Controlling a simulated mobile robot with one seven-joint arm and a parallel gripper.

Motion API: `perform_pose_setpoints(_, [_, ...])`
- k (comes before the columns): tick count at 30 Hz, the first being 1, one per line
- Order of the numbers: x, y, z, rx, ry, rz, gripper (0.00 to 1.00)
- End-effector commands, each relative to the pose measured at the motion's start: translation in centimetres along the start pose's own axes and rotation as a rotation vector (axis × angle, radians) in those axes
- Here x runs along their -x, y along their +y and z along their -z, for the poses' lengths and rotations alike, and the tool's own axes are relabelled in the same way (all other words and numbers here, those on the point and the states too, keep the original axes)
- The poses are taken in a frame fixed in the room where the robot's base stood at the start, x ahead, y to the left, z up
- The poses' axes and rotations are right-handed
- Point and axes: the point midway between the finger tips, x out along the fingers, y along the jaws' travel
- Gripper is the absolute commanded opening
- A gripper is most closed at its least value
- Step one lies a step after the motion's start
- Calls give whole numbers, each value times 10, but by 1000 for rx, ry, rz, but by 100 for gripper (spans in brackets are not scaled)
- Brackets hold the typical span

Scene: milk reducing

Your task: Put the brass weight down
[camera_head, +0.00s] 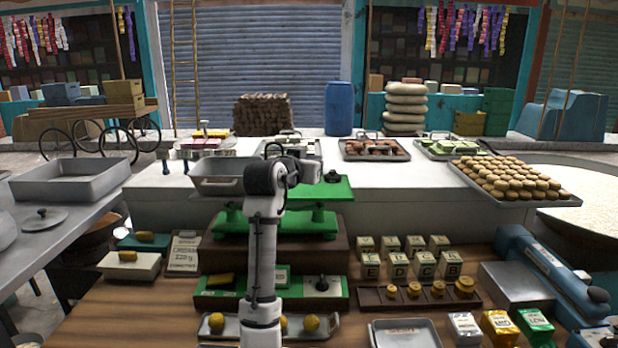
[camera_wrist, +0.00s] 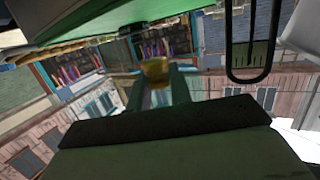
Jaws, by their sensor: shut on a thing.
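My gripper (camera_wrist: 158,82) shows in the wrist view with its fingers shut on a small brass weight (camera_wrist: 155,69). The weight is blurred and partly hidden by the fingers. In the head view my arm rises in front of a green balance scale (camera_head: 318,223), and its wrist bends toward the scale's right side. The held weight cannot be made out there. The scale has a silver pan (camera_head: 214,184) on the left and a green plate (camera_head: 340,189) on the right, with a dark knobbed thing on or behind it. Several brass weights (camera_head: 464,286) sit in a wooden block (camera_head: 425,302).
Lettered blocks (camera_head: 412,262) stand behind the wooden block. A green-topped tray (camera_head: 215,299) lies before the scale. A tray of round cakes (camera_head: 497,199) is at right, and a metal tray (camera_head: 405,336) is at front. Bare wooden table shows at left front.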

Motion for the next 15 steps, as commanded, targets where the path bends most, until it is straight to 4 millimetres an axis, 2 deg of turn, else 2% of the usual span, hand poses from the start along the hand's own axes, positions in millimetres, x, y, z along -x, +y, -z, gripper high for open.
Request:
perform_pose_setpoints(9, [-7, 0, -34, 1, 0, 0, 0])
perform_pose_setpoints(15, [-8, 0, -39, 0, 2, 0, 0])
